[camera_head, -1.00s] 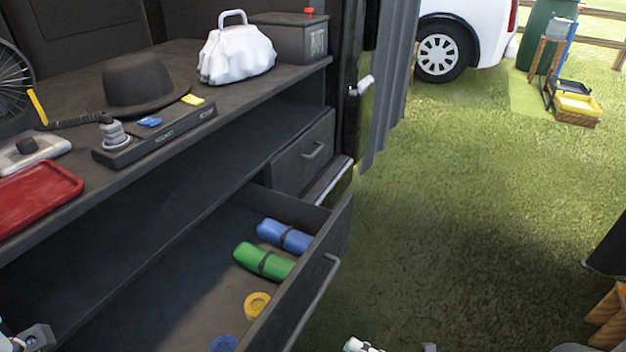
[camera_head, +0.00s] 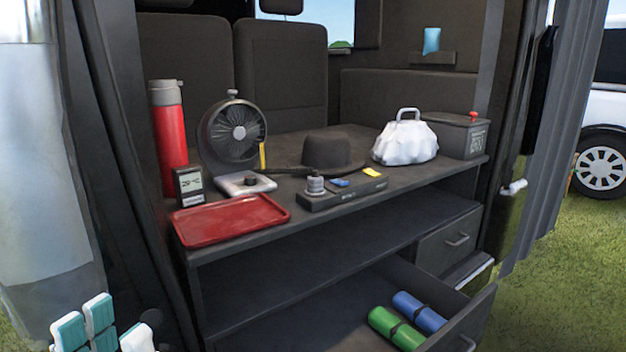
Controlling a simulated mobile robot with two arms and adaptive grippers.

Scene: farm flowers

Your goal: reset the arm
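My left gripper (camera_head: 88,322) shows at the bottom left edge of the head view, with teal and white finger parts pointing up. It is in front of the van's rear, left of the shelf unit and apart from the things on it. Its lower part is cut off by the frame, and I cannot tell how wide its fingers stand. I see nothing held in it. My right gripper is not in view.
An open drawer (camera_head: 461,338) at the lower right holds a green roll (camera_head: 396,328) and a blue roll (camera_head: 420,311). The countertop above carries a red tray (camera_head: 230,219), fan (camera_head: 235,135), black hat (camera_head: 333,152) and white bag (camera_head: 405,141). Grass (camera_head: 560,270) is clear at right.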

